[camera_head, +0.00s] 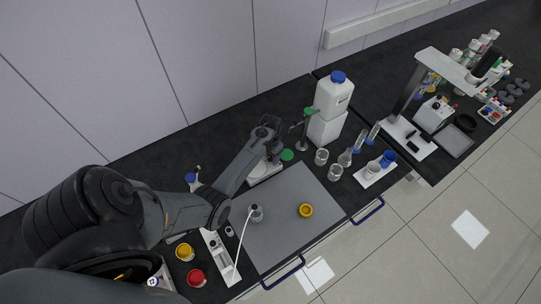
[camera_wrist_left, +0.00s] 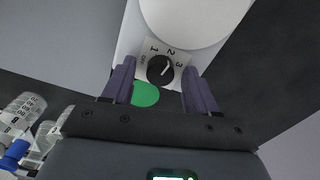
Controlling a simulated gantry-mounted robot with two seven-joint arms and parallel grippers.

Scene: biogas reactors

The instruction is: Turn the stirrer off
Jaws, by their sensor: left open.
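The stirrer (camera_head: 264,171) is a white unit at the back edge of the grey mat, partly hidden under my left gripper (camera_head: 270,132). In the left wrist view, the stirrer (camera_wrist_left: 128,38) shows a round white plate and a black dial (camera_wrist_left: 160,69) marked OFF, 1, 2 and 3. The dial's white line points up and right, seemingly toward 2 or 3; the exact setting is hard to tell. My left gripper (camera_wrist_left: 158,82) is open, its fingers on either side of the dial. I cannot tell whether they touch it. My right gripper is not in view.
A green round thing (camera_head: 287,155) lies beside the stirrer. A white canister with blue cap (camera_head: 334,96) and several beakers (camera_head: 321,157) stand to the right. The grey mat (camera_head: 290,235) holds a small flask (camera_head: 256,214) and a yellow ring (camera_head: 305,210), with free room between them.

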